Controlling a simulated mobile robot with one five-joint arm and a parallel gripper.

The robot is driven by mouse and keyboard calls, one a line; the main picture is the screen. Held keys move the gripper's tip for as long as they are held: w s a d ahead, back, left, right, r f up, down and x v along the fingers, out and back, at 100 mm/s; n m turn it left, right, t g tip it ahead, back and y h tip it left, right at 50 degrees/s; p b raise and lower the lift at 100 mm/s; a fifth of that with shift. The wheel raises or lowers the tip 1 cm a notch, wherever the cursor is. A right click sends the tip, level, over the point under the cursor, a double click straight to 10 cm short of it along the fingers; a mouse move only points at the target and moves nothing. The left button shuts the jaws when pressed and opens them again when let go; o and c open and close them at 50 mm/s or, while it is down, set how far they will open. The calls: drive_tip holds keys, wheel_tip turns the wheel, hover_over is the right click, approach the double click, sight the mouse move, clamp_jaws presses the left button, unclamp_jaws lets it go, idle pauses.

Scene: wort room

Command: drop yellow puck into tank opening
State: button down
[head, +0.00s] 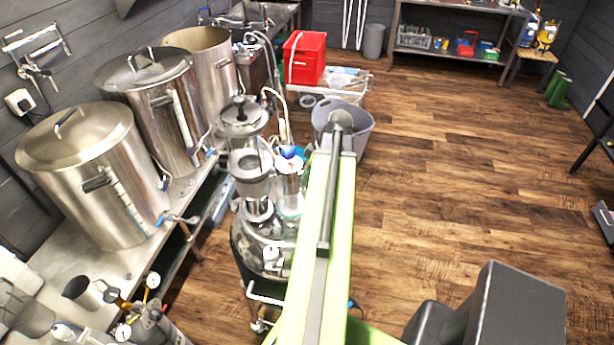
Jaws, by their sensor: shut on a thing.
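I see no yellow puck in the head view. My arm runs up the middle of the picture, and its far end is near the steel and glass vessel. My gripper does not show clearly; the arm may hide it. The steel tank (262,250) stands just left of my arm, with clear cylinders and fittings on top. A small blue and white part (291,152) sits at the top of one cylinder; I cannot tell what it is. No tank opening can be made out clearly.
Several steel kettles, including a near lidded one (85,175), stand on a bench at left. A grey tub (358,140) is beyond my arm. A red crate (305,58) stands behind. A black box-shaped thing (515,305) is at lower right. The wooden floor (460,190) at right is clear.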

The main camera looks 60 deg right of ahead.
drive_tip(key=c, duration=1.3)
unclamp_jaws()
drive_tip(key=p+v, duration=1.6)
drive_tip(key=v, duration=0.1)
drive_tip(key=shift+d+r, duration=0.1)
drive_tip(key=shift+r, duration=0.15)
